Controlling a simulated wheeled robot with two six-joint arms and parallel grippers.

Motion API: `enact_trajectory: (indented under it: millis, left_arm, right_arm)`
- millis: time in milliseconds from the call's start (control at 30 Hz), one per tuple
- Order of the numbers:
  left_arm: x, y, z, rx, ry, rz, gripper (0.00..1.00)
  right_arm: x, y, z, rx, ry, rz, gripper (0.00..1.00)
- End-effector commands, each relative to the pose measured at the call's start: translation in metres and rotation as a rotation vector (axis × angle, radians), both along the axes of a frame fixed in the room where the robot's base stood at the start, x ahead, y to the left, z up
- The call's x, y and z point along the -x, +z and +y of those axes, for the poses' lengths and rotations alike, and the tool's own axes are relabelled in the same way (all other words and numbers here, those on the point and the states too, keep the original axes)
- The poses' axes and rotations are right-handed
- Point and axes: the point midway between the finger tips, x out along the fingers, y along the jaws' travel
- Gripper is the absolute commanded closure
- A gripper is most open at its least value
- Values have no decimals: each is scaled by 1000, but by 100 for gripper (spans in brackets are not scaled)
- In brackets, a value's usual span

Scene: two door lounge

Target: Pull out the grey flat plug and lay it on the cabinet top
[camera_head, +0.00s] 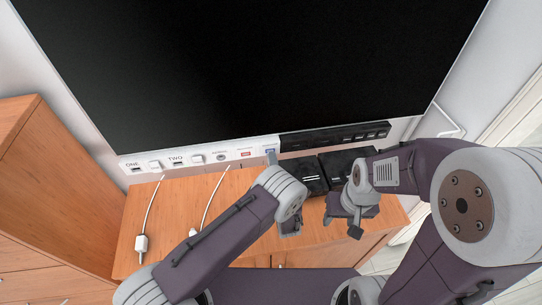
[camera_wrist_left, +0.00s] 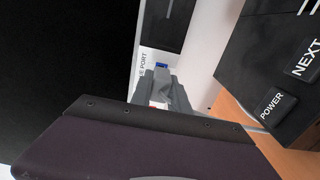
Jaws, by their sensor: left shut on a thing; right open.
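My left gripper (camera_head: 271,158) reaches up to the strip of ports under the black screen. In the left wrist view its fingers (camera_wrist_left: 162,88) are shut on the grey flat plug (camera_wrist_left: 160,77), mostly hidden between them. A blue piece (camera_wrist_left: 161,66) shows just beyond the fingers, beside the "BLUE PORT" lettering. I cannot tell whether the plug is fully seated or partly out. The wooden cabinet top (camera_head: 170,215) lies below. My right gripper (camera_head: 341,222) is open and empty above the cabinet top's right part.
Black boxes (camera_head: 312,176) stand on the cabinet top, close to both arms; one bears POWER and NEXT buttons (camera_wrist_left: 272,103). White cables with plugs (camera_head: 141,243) lie at the left. A tall wooden cabinet (camera_head: 55,190) borders the left side. The top between the cables is clear.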

Motion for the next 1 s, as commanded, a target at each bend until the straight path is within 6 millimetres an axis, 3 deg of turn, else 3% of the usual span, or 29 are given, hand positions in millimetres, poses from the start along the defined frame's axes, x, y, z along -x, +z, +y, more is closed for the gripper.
enact_trajectory:
  millis: [1000]
  left_arm:
    - [40, 1, -8, -1, -1, -1, 100]
  right_arm:
    - [0, 11, 0, 0, 0, 0, 50]
